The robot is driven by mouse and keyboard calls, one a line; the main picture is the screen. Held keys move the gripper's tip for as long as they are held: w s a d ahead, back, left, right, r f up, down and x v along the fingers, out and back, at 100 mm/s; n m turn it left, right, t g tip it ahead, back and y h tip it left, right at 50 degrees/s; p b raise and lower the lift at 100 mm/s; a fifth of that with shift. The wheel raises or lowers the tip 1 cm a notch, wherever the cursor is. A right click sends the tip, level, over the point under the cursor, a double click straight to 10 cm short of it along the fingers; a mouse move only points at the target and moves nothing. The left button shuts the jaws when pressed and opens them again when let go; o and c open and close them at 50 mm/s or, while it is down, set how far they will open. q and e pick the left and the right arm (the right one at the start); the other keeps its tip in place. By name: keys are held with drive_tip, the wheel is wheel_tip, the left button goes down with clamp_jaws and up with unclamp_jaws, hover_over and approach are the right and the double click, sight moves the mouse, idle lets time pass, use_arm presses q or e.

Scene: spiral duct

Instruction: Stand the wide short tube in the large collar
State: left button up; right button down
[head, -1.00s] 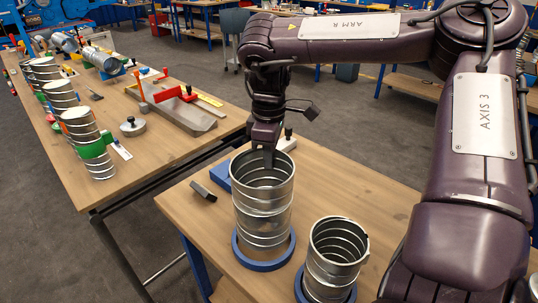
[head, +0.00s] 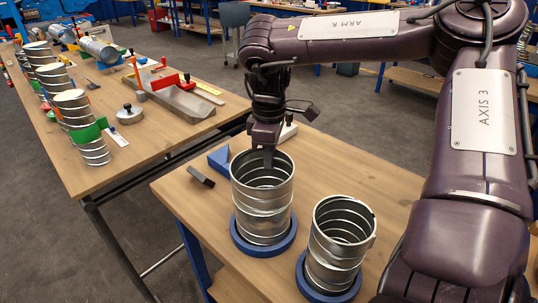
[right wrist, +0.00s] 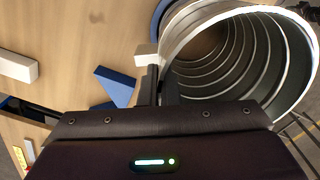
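The wide short tube (head: 262,197) is ribbed shiny metal, open at the top. It looks upright, with its lower end inside the blue ring of the large collar (head: 263,248); whether it rests on the bottom is hidden. My right gripper (head: 268,152) is at the tube's far rim, pointing down. In the right wrist view, its two fingers (right wrist: 158,88) stand close together on either side of the tube wall (right wrist: 176,42), shut on it. My left gripper is not in view.
A second, narrower metal tube (head: 338,245) stands in another blue collar (head: 327,296) close on the right. A dark block (head: 201,177) and a blue wedge (head: 219,158) lie at the left. The long bench (head: 95,180) holds several tubes and fixtures. The table is bare at the front left.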

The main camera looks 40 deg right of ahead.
drive_tip(key=shift+f, duration=0.15)
drive_tip(key=c, duration=1.6)
unclamp_jaws()
drive_tip(key=shift+r+b, duration=0.5)
drive_tip(key=shift+r, duration=3.4)
